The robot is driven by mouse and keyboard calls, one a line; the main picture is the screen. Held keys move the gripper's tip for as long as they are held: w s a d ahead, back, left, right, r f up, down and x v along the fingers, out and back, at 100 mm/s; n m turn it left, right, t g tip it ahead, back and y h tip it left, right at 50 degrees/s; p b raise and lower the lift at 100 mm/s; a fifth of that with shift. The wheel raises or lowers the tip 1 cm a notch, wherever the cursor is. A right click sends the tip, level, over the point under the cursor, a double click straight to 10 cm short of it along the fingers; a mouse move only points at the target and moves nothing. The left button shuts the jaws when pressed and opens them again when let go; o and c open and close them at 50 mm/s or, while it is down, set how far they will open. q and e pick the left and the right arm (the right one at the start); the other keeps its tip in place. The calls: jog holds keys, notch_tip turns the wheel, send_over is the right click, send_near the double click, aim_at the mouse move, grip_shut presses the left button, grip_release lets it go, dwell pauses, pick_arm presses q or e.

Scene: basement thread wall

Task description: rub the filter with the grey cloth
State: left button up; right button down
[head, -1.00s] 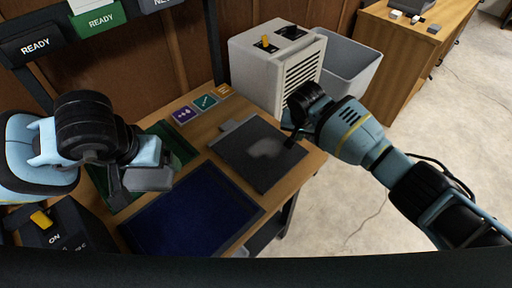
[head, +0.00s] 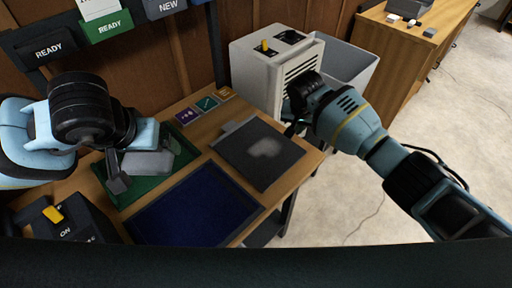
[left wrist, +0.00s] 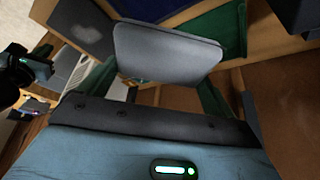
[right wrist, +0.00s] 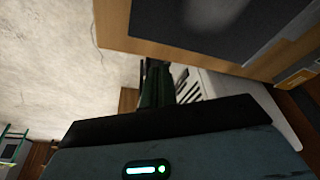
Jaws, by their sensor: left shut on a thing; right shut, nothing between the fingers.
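The filter, as I take it, is a dark grey flat panel (head: 273,171) with a pale smudge and a small grey tab, lying on the wooden table. Part of it shows in the left wrist view (left wrist: 72,22) and the right wrist view (right wrist: 185,25). My left gripper (head: 140,168) is shut on the grey cloth (head: 150,160), a flat rounded grey piece, above the green area left of the filter. The cloth fills the middle of the left wrist view (left wrist: 165,50). My right gripper (head: 292,130) is shut and empty beside the filter's right side; its tips are partly hidden.
A dark blue mat (head: 195,208) lies in front of the filter, a green mat (head: 130,196) to its left. A white grilled machine (head: 258,80) and a grey bin (head: 345,72) stand behind. A black box with a yellow switch (head: 62,222) is at front left.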

pick_arm(q)
jog(key=shift+r, duration=0.3)
pick_arm(e)
jog(key=v, duration=1.2)
jog(key=shift+s+a, duration=0.1)
